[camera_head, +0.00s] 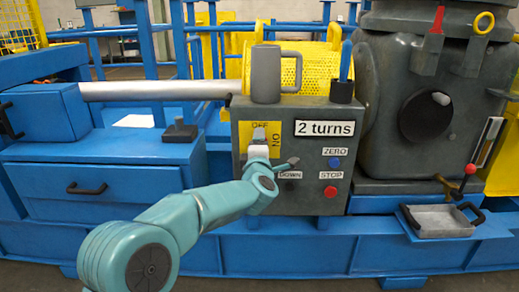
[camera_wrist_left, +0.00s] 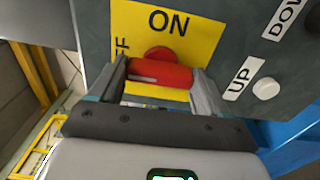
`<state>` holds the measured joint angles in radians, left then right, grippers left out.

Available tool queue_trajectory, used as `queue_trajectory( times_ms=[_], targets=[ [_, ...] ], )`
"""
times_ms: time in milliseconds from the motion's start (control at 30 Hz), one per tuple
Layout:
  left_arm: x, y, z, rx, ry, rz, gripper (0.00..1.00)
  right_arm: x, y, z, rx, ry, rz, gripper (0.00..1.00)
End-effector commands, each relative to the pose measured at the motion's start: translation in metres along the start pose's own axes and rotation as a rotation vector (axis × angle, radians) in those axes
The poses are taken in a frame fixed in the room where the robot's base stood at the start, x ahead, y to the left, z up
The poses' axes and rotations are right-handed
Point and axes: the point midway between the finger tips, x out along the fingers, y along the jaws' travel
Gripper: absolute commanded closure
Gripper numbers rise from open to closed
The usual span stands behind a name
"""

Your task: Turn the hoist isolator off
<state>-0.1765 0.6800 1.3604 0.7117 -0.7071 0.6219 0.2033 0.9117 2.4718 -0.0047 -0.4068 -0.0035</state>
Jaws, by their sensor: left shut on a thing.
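The isolator handle (camera_wrist_left: 160,73) is a red bar on a round red hub, on a yellow plate (camera_wrist_left: 205,35) marked ON and OFF. In the left wrist view it lies across the picture, with ON above and the partly covered OFF at left. My left gripper (camera_wrist_left: 160,82) is shut on this handle, one finger at each end. In the head view my left gripper (camera_head: 259,138) is at the yellow plate (camera_head: 243,138) on the grey control box (camera_head: 310,182) and hides the handle. My right gripper is not in view.
The box carries a "2 turns" display (camera_head: 324,128), a blue ZERO button (camera_head: 335,163), a red STOP button (camera_head: 330,191) and UP and DOWN labels. A grey mug-shaped object (camera_head: 266,75) stands on top. A metal tray (camera_head: 440,221) is at right.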

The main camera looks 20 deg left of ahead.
Motion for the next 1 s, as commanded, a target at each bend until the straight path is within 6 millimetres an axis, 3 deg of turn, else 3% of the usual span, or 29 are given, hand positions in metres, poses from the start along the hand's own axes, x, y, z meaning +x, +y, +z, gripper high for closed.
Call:
queue_trajectory(
  times_ms=[267,300,367,733,1000],
  targets=[
    [0.0,0.0,0.0,-0.005,0.0,-0.001,0.54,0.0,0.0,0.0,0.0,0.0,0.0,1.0],
    [0.0,0.0,0.0,-0.005,0.0,-0.001,0.14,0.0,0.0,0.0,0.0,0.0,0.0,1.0],
    [0.0,0.0,0.0,-0.005,0.0,-0.001,0.0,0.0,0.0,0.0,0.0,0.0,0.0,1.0],
    [-0.01,0.001,0.001,-0.002,-0.001,-0.001,0.0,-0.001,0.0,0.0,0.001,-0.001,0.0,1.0],
    [-0.066,0.003,0.001,-0.001,-0.004,-0.001,0.0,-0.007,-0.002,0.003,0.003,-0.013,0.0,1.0]
  ],
)
